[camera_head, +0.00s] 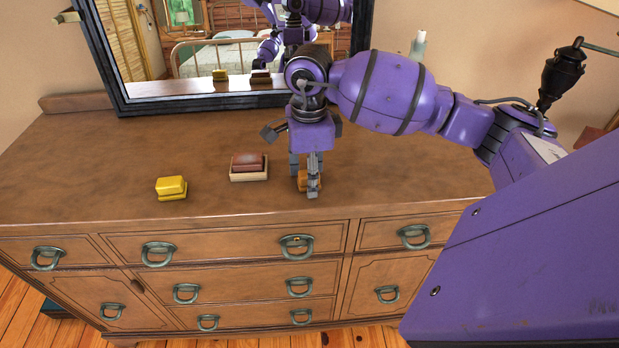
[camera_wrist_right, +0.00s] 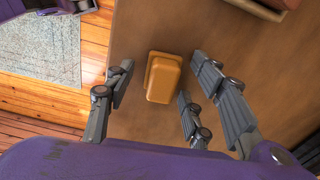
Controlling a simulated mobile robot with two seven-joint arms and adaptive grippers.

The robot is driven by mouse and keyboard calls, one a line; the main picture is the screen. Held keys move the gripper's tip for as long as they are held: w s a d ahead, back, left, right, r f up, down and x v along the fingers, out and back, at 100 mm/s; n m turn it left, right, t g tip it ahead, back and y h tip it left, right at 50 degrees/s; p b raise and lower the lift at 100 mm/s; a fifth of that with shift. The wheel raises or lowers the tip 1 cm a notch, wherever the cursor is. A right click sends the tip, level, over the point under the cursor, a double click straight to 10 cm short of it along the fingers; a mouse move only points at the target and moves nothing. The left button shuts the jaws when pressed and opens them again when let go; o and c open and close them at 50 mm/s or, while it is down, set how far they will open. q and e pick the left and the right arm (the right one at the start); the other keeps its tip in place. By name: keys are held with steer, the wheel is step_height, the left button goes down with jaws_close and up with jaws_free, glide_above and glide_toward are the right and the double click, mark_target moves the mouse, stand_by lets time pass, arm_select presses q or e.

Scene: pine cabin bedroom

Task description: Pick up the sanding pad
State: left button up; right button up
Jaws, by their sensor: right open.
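An orange-tan block (camera_head: 301,181), which looks like the sanding pad, lies on the dresser top near its front edge. It also shows in the right wrist view (camera_wrist_right: 163,78), with a raised top and a wider base. My right gripper (camera_head: 313,188) points down over it and partly hides it in the head view. In the right wrist view the open fingers (camera_wrist_right: 157,76) stand on either side of the block, with gaps showing. Nothing is held. My left gripper is not in view.
A yellow block (camera_head: 171,187) and a reddish-brown block in a pale tray (camera_head: 249,176) sit to the left on the dresser (camera_head: 110,160). A black-framed mirror (camera_head: 235,101) stands behind. The dresser's left part is clear.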

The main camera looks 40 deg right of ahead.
steer(key=shift+c, duration=0.3)
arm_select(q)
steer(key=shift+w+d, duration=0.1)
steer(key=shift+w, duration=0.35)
arm_select(e)
steer(key=c, duration=1.1)
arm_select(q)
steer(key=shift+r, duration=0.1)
arm_select(e)
steer(key=shift+r, duration=0.1)
steer(key=shift+r, duration=0.5)
step_height(320, 180, up, 3)
steer(key=shift+s+a+f, duration=0.15)
steer(key=shift+f, duration=0.05)
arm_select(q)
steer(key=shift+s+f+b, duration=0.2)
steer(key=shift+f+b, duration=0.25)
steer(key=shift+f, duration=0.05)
arm_select(e)
steer(key=s+a+r, duration=0.4)
steer(key=a, duration=0.1)
steer(key=s+a+r, duration=0.4)
steer(key=s+r, duration=0.1)
steer(key=shift+s+a+r, duration=0.1)
steer(key=shift+s+a, duration=0.2)
steer(key=shift+a, duration=0.05)
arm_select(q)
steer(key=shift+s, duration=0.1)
